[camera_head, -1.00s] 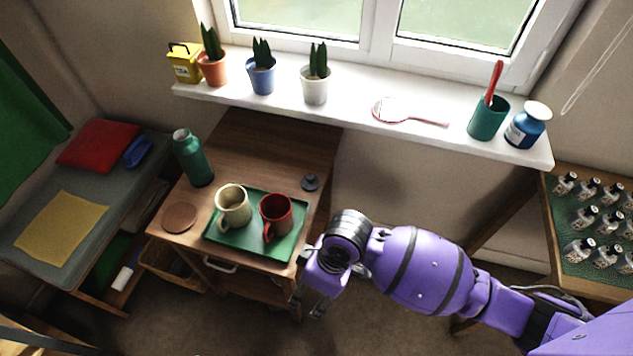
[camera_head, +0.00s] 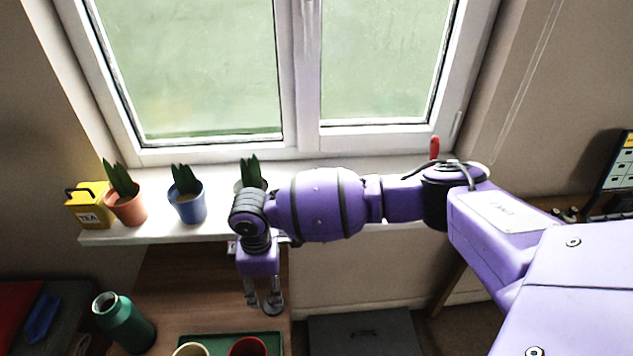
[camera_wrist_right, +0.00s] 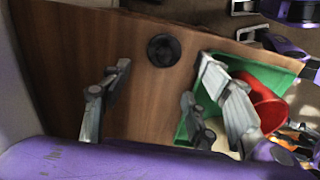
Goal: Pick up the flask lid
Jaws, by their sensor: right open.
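The flask lid is a small dark grey disc with a raised knob. It lies on the wooden table top, and the right wrist view shows it whole (camera_wrist_right: 163,50). In the head view the lid (camera_head: 273,306) is partly hidden behind my right gripper (camera_head: 262,302). My right gripper points down over the table with its fingers apart and nothing between them. In the wrist view the lid appears beyond the fingers, in the gap between them. The green flask (camera_head: 125,323) stands open at the table's left side.
A green tray (camera_wrist_right: 268,72) with a red mug (camera_head: 248,347) and a cream mug (camera_head: 190,350) is close to the lid. The windowsill (camera_head: 215,229) behind holds a yellow tea tin (camera_head: 88,206) and potted plants. Bare wood lies between flask and lid.

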